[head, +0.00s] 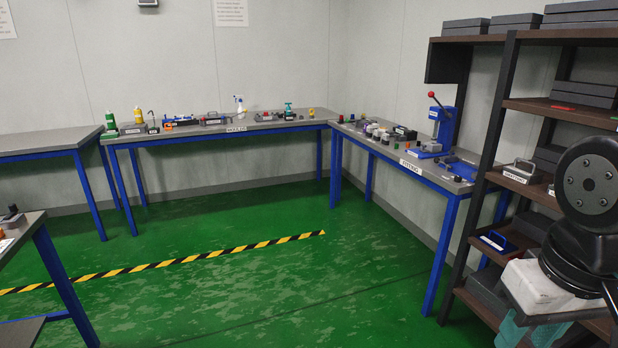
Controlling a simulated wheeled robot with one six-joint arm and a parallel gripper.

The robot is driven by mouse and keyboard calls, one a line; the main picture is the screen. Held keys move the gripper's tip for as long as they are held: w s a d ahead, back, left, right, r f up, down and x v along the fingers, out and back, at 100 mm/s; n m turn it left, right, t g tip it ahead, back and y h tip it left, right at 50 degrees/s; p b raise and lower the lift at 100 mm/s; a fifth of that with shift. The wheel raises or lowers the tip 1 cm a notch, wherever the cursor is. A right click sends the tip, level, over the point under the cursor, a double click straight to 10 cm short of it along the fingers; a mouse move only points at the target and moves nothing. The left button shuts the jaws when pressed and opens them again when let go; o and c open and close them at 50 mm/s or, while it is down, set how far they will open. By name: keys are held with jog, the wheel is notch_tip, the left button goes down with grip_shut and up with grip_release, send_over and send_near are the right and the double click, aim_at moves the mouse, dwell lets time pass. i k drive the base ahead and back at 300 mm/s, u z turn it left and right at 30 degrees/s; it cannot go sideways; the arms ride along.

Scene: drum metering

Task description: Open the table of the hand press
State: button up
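The hand press (446,125) is a blue upright stand with a lever ending in a red knob (432,94). It stands on the right-hand workbench, near the shelf rack. A low blue part (458,168) lies in front of it at the bench edge. At this distance I cannot make out the press's table or whether it is open. My gripper is not in view; only dark links of my arm show at the right edge, far from the press.
The right-hand workbench (410,165) carries several small items and a white label. A dark shelf rack (488,150) stands close on the right. Another bench (225,130) runs along the back wall. The green floor (270,290) is open, crossed by a yellow-black stripe (190,260).

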aim_at(433, 147)
jog(key=u, duration=0.3)
jog(key=i, duration=1.95)
jog(key=z, duration=0.6)
jog(key=i, duration=1.4)
jog(key=z, duration=0.6)
